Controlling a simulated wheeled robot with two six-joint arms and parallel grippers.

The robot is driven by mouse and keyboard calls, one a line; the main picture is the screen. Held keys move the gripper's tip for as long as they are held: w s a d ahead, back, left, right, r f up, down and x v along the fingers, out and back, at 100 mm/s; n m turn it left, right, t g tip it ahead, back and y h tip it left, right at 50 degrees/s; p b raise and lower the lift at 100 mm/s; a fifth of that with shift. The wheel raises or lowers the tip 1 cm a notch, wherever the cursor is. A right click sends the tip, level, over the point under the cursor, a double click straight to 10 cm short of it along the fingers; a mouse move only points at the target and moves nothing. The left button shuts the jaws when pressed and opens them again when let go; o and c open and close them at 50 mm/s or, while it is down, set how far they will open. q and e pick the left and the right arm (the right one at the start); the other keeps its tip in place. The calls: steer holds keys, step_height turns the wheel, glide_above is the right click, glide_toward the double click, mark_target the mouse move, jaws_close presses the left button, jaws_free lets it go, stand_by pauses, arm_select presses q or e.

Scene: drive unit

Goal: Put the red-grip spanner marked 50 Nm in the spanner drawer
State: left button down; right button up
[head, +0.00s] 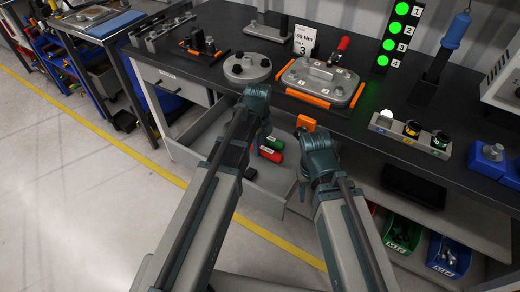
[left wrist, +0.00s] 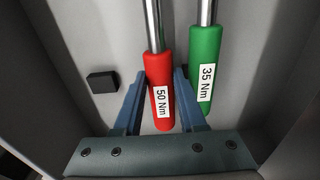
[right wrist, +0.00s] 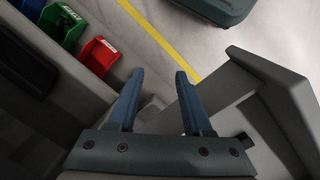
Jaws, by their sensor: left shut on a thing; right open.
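The red-grip spanner (left wrist: 160,90), labelled 50 Nm, lies in the open drawer (head: 225,130) under the bench top. Its steel shaft runs away from the grip. My left gripper (left wrist: 158,100) is shut on the red grip, one finger on each side. A green-grip spanner (left wrist: 204,65) labelled 35 Nm lies beside it, just right of the right finger. In the head view the red grip (head: 269,155) and green grip (head: 272,143) show beside my left wrist, which hides the fingers. My right gripper (right wrist: 155,95) is open and empty near the drawer's right side.
A black block (left wrist: 102,82) sits in the drawer left of the red grip. On the bench stand a grey cover plate (head: 320,80) with orange edges, a round flange (head: 247,68) and a card (head: 304,40) reading 50 Nm. Green and blue bins (head: 448,256) sit below right.

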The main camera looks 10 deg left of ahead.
arm_select(q)
steer(key=shift+r, duration=0.1)
steer(key=c, duration=0.8)
jaws_free()
steer(key=shift+o, duration=0.2)
step_height(320, 180, up, 12)
steer(key=p, duration=1.2)
steer(key=s+d+n, duration=0.3)
steer(key=s+n, duration=0.4)
steer(key=n, duration=0.2)
steer(key=s+d+n+y, duration=0.1)
steer(key=s+d+n, duration=0.2)
steer(key=s+n, duration=0.5)
steer(key=shift+s+d+n+y, duration=0.25)
steer(key=shift+d+n+y, duration=0.05)
steer(key=shift+n, duration=0.3)
